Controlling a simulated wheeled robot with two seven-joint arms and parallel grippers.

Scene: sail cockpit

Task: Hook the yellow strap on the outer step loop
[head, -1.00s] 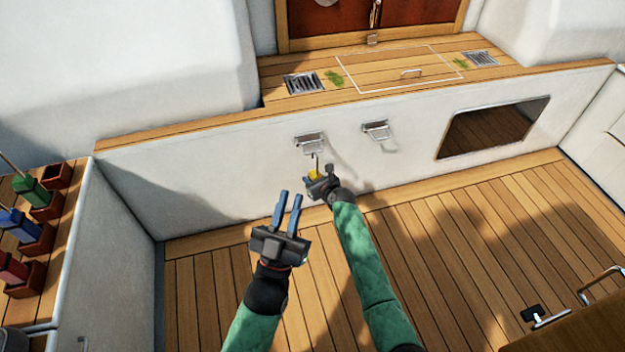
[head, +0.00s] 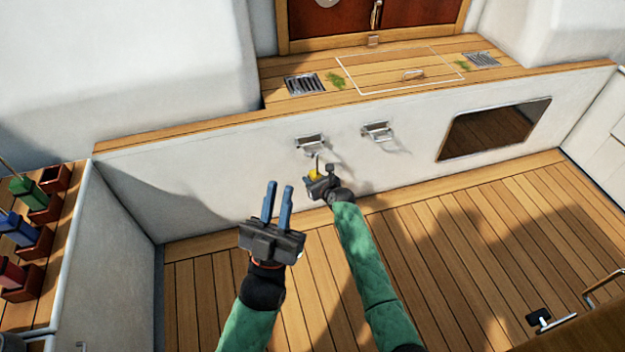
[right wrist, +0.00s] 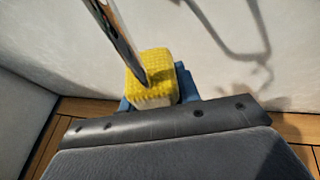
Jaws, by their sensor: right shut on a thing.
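My right gripper (head: 318,182) is shut on the yellow strap (head: 314,174), in front of the white wall just below the left metal step loop (head: 310,143). In the right wrist view the yellow strap (right wrist: 152,72) is a block between the blue fingertips, with a thin metal rod rising from it. Whether the rod touches the loop cannot be told. A second metal step loop (head: 377,131) is on the wall to the right, apart from the gripper. My left gripper (head: 277,202) is open and empty, fingers pointing up, to the left of the right gripper.
A wooden ledge (head: 220,122) tops the white wall. A framed rectangular opening (head: 493,129) is at the right. Wooden boxes with green, blue and red handles (head: 25,228) stand at the far left. The plank floor (head: 450,230) is mostly clear.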

